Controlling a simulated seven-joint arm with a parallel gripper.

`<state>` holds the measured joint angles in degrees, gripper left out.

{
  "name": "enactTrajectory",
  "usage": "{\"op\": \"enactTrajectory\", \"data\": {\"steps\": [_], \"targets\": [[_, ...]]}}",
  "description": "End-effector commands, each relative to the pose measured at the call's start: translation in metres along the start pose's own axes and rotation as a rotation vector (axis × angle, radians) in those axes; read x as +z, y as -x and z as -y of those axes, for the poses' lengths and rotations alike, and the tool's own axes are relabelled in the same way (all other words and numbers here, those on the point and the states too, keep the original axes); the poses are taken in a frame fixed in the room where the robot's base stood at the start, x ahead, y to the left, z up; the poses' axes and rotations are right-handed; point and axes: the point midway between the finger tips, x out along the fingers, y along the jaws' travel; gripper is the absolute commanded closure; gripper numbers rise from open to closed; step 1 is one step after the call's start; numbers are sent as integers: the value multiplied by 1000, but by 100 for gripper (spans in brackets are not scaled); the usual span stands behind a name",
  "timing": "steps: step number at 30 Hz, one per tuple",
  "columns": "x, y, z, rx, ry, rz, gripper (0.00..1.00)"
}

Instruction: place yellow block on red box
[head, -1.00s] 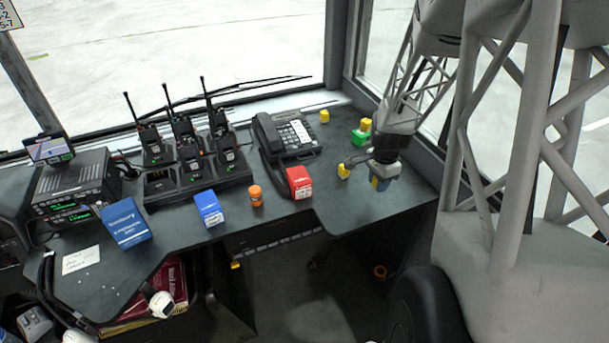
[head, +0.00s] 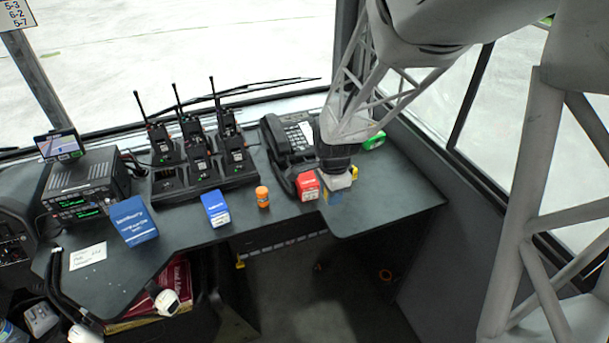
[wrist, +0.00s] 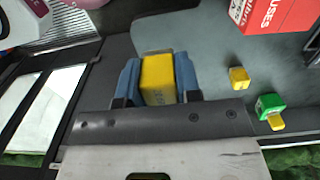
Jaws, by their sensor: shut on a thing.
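My gripper (head: 335,198) is over the desk, just right of the red box (head: 307,186) in the head view. In the wrist view, its blue fingers (wrist: 155,82) are shut on a yellow block (wrist: 158,80). In the head view I cannot make out the held block clearly. The red box stands on the desk beside the phone and also shows at the upper right of the wrist view (wrist: 278,15), apart from the fingers. Its top is partly out of the wrist frame.
Another yellow block (wrist: 239,78) and a green block (wrist: 268,104) with a yellow piece against it are on the desk. A phone (head: 290,150), orange bottle (head: 262,197), blue box (head: 215,208) and radio charger (head: 205,178) stand left. The front-right desk (head: 390,205) is clear.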

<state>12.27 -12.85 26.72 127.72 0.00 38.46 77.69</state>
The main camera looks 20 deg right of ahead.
Motion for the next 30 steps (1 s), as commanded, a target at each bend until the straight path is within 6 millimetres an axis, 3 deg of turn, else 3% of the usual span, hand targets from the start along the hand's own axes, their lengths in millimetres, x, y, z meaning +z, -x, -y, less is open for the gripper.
{"op": "enactTrajectory", "data": {"steps": [4,10,24,30], "targets": [[20,5,-6,-2,2,0,92],[32,8,-11,-1,0,0,92],[34,8,-11,-1,-1,0,92],[33,7,-2,-1,-1,0,92]]}}
